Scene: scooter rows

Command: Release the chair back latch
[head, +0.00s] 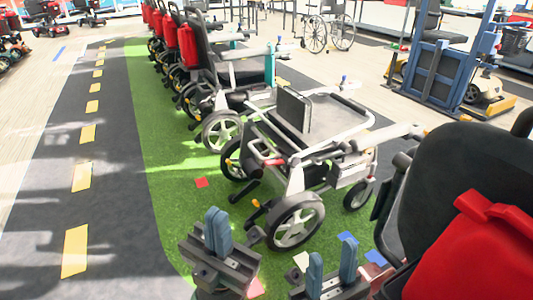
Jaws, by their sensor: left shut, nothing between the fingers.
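A grey power wheelchair (318,130) stands on the green strip in the middle of the head view. Its dark panel (293,110) stands upright within the frame. A small red-orange part (273,162) shows on its near side; I cannot tell whether this is the latch. A black chair back (465,165) with a red bag (480,250) fills the right edge. My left gripper (217,214) is shut and empty, low in the view, apart from the wheelchair. My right gripper (332,248) is open and empty, lower right, in front of the wheelchair's near wheel.
A row of similar chairs with red bags (188,45) stretches back along the green strip (165,165). A dark lane with yellow dashes (82,176) lies clear on the left. A blue-panelled rack (437,75) and a manual wheelchair (328,32) stand at the back right.

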